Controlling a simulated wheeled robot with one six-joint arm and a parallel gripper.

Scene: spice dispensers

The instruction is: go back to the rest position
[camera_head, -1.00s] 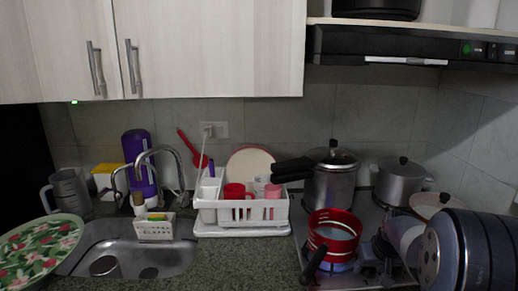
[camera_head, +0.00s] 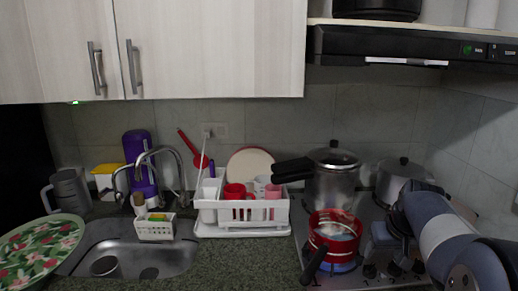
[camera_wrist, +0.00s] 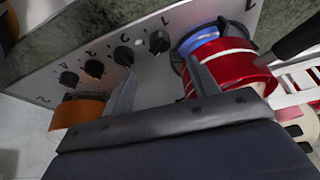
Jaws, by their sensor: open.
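My arm reaches in from the right edge of the head view. My gripper (camera_head: 382,240) is over the stove, just right of the red pot (camera_head: 333,232). In the wrist view my gripper (camera_wrist: 160,68) has its two grey fingers spread, with nothing held between them. The red pot (camera_wrist: 228,62) shows there behind the right finger, which overlaps it in the picture; I cannot tell if they touch. An orange round object (camera_wrist: 78,110) lies left of the left finger, partly hidden by my gripper.
The stove's steel panel with black knobs (camera_wrist: 124,55) lies under my gripper. A pressure cooker (camera_head: 332,180) and a lidded pot (camera_head: 398,180) stand behind. A white dish rack (camera_head: 240,214) and sink (camera_head: 135,255) are left. The hood (camera_head: 410,45) hangs above. Granite counter before the rack is clear.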

